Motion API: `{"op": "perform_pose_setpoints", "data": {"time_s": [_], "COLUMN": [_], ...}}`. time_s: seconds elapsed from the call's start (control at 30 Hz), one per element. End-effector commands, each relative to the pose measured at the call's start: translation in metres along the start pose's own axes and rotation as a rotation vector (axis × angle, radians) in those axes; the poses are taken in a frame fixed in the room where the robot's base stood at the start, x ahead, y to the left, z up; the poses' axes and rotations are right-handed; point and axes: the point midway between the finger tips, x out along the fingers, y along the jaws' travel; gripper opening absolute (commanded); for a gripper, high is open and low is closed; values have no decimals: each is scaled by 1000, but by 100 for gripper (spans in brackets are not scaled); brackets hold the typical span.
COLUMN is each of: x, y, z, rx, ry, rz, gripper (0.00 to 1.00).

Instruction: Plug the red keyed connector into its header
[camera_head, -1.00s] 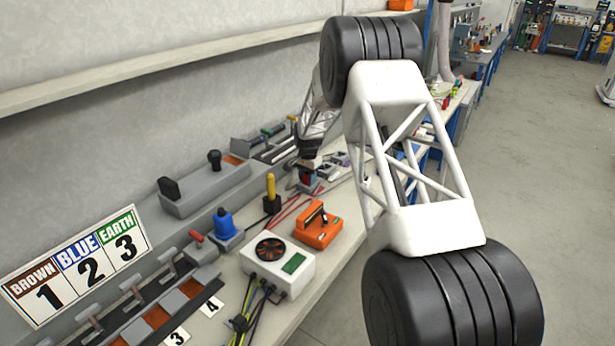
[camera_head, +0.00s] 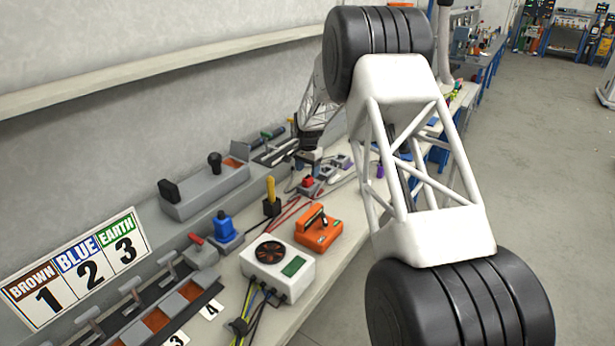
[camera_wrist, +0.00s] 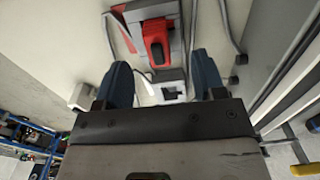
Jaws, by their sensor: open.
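The red connector (camera_wrist: 155,38) sits on a grey block (camera_wrist: 176,12) in the wrist view. It also shows small in the head view (camera_head: 308,181), upright on its grey base (camera_head: 312,191). How deep it sits cannot be told. My gripper (camera_wrist: 162,72) is open, its two dark blue fingers apart with nothing held between them. In the wrist view the red connector lies beyond the fingertips, apart from them. In the head view my gripper (camera_head: 309,153) is above and behind the connector, small and partly blurred among the bench parts.
A white socket block (camera_wrist: 172,92) shows between the fingers. Grey cables run beside the block. A grey rail (camera_wrist: 290,75) lies right in the wrist view.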

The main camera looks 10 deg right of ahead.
Motion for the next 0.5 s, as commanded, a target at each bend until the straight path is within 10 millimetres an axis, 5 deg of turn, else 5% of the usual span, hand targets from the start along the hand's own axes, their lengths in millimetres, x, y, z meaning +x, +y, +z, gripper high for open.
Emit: {"op": "perform_pose_setpoints", "data": {"time_s": [0.2, 0.5], "x": [-23, -31], "y": [0, 0], "z": [0, 0], "rx": [0, 0], "ry": [1, -1], "rz": [-1, 1], "gripper": [63, 63]}}
